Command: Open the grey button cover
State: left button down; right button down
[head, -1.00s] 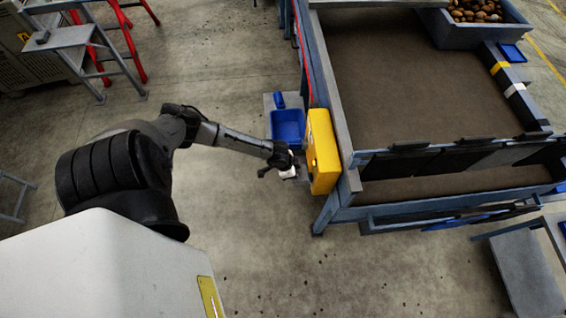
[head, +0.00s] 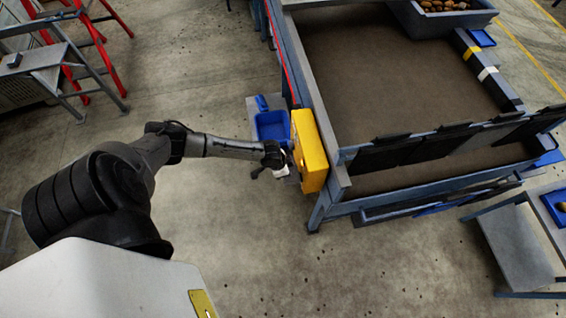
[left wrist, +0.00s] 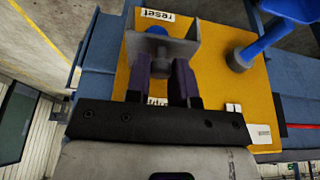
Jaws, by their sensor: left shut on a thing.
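The yellow control box (head: 309,151) hangs on the corner of the blue grader frame. In the left wrist view its yellow face (left wrist: 222,85) fills the middle and carries an upside-down "reset" label. My left gripper (left wrist: 163,72) is shut on the cover, with a dark finger on each side. In the head view my left gripper (head: 277,160) is at the box's left side, and the cover is too small to make out. My right gripper is out of view.
A blue handle-like part (left wrist: 250,52) sticks out from the box face beside the cover. A blue bin (head: 271,126) stands just behind my gripper. The grader's wide brown bed (head: 385,75) lies to the right. The concrete floor in front is clear.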

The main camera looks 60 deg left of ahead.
pick_arm(q)
jog(key=shift+w+d+r, duration=0.15)
jog(key=shift+w+r, duration=0.05)
jog(key=shift+w, duration=0.2)
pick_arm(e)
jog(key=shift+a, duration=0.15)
pick_arm(q)
jog(key=c, duration=1.3)
grip_release()
jog(key=shift+w+d, duration=0.1)
jog(key=shift+w, duration=0.1)
jog(key=shift+o, duration=0.8)
jog(key=shift+w, duration=0.2)
jog(key=shift+o, duration=0.8)
jog(key=shift+s+f, duration=0.1)
jog(key=shift+s, duration=0.3)
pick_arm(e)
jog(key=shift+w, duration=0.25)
pick_arm(q)
jog(key=shift+s+a+r, duration=0.15)
jog(key=shift+a+r, duration=0.05)
jog(key=shift+r, duration=0.3)
jog(key=v, duration=1.2)
jog(key=shift+r, duration=0.35)
jog(key=shift+s, duration=0.15)
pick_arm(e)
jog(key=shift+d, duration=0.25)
